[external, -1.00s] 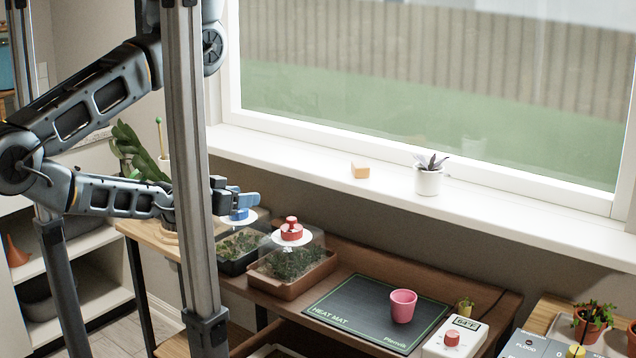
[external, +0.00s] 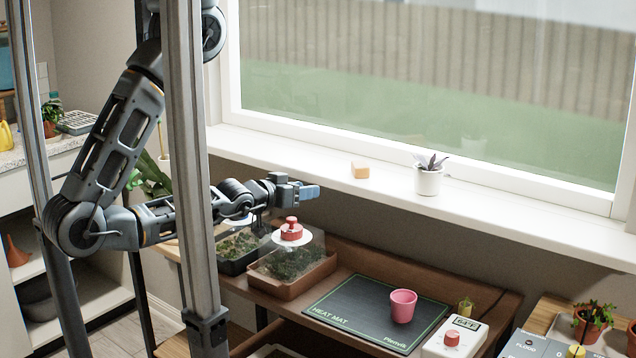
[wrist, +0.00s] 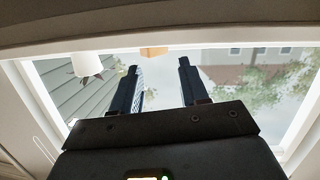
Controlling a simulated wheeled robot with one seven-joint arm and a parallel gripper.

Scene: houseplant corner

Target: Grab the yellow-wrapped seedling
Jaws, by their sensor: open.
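The small yellow-wrapped seedling (external: 465,306), with a green sprout on top, stands upright at the right end of the brown bench, behind the white thermostat box. My gripper (external: 305,192) has blue fingers and is well to the left of the seedling and higher, level with the window sill. In the wrist view, my gripper (wrist: 158,68) has its two fingers spread apart with nothing between them. The seedling does not show in the wrist view, which faces the window and appears upside down.
Below my gripper are a red-knobbed clear dome (external: 290,258) and a seedling tray (external: 238,250). A pink pot (external: 403,306) stands on the dark heat mat (external: 350,318). The thermostat (external: 455,340) has a red knob. The sill holds a wooden block (external: 360,170) and a white pot (external: 428,182).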

